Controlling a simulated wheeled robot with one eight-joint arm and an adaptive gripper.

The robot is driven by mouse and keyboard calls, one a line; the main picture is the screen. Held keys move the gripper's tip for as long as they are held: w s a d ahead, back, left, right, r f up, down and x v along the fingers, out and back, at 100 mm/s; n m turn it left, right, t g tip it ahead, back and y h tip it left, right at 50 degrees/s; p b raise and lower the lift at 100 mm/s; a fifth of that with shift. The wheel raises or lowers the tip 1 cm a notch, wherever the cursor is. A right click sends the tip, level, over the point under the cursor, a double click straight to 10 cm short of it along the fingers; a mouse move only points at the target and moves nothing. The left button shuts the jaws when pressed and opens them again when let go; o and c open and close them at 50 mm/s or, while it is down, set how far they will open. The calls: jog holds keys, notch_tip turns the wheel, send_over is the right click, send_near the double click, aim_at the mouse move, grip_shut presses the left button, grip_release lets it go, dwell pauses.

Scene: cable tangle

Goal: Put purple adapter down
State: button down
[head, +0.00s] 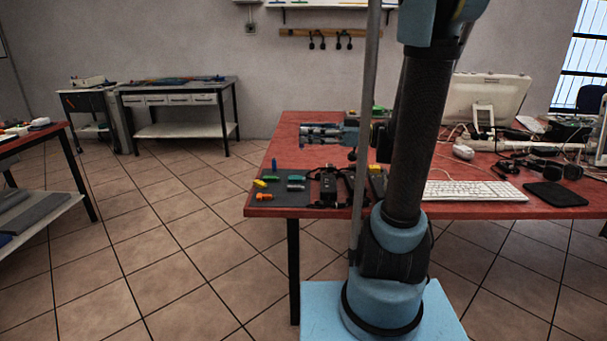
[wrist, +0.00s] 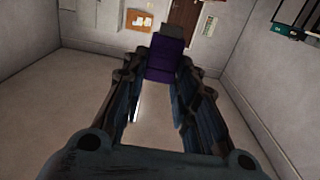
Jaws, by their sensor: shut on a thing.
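The purple adapter (wrist: 166,62) sits between the fingertips of my gripper (wrist: 163,74) in the wrist view, with a grey part at its far end. My gripper is shut on it. In the head view my gripper (head: 308,133) points left, held level above the left part of the red table (head: 310,123). The adapter is too small to make out clearly there.
A dark mat (head: 287,201) with several small coloured pieces lies at the table's front left corner. A black power strip (head: 328,187) lies right of it. A white keyboard (head: 474,191), cables and a monitor (head: 487,98) fill the right side.

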aim_at(293, 173)
jog(key=w+a+f+h, duration=0.1)
jog(key=w+f+h, duration=0.2)
jog(key=w+h, duration=0.1)
jog(key=w+a+f+h, duration=0.2)
jog(key=w+f+h, duration=0.2)
jog(key=h, duration=0.1)
jog(key=w+a+f+h, duration=0.2)
jog(key=w+f+h, duration=0.1)
jog(key=w+h, duration=0.1)
jog(key=shift+w+a+f+h, duration=0.25)
jog(key=shift+f+h, duration=0.1)
jog(key=shift+h, duration=0.35)
jog(key=w+h, duration=0.1)
jog(key=w+r+h, duration=0.1)
jog(key=w, duration=0.1)
jog(key=w+r+h, duration=0.1)
jog(key=w, duration=0.1)
jog(key=shift+a+r+g+h, duration=0.1)
jog(key=shift+a+g+h, duration=0.2)
jog(key=shift+f, duration=4.85)
jog(key=shift+f, duration=0.1)
